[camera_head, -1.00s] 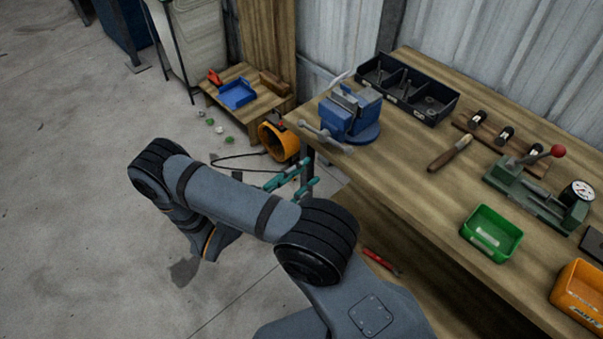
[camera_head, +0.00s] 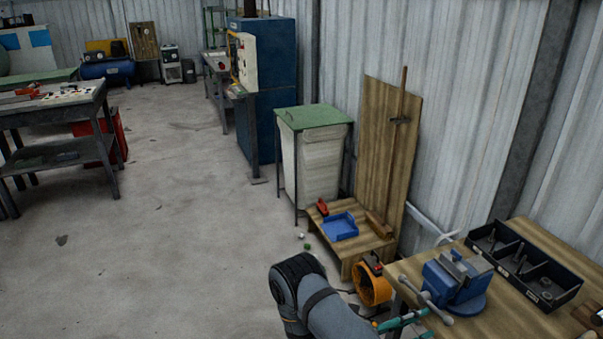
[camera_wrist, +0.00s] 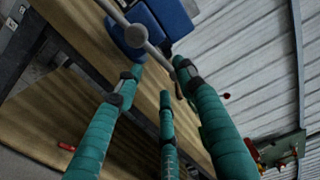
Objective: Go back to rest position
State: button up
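My gripper (camera_wrist: 157,80) shows in the wrist view as teal fingers, spread apart with nothing between them. Beyond the fingertips are the wooden workbench (camera_wrist: 185,48) and the blue vise (camera_wrist: 168,18) with its grey handle. In the head view my gripper's teal fingers (camera_head: 402,321) show at the bottom, by the near left corner of the workbench (camera_head: 520,315) and close to the vise (camera_head: 455,280). Most of my arm is cut off by the bottom edge.
A black divided bin (camera_head: 525,265) stands behind the vise. Left of the bench are an orange round device (camera_head: 372,285) and a low wooden stand with a blue tray (camera_head: 341,226). Open floor (camera_head: 180,220) lies to the left.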

jog(key=x, duration=0.5)
jog(key=shift+f, duration=0.1)
jog(key=shift+a, duration=0.15)
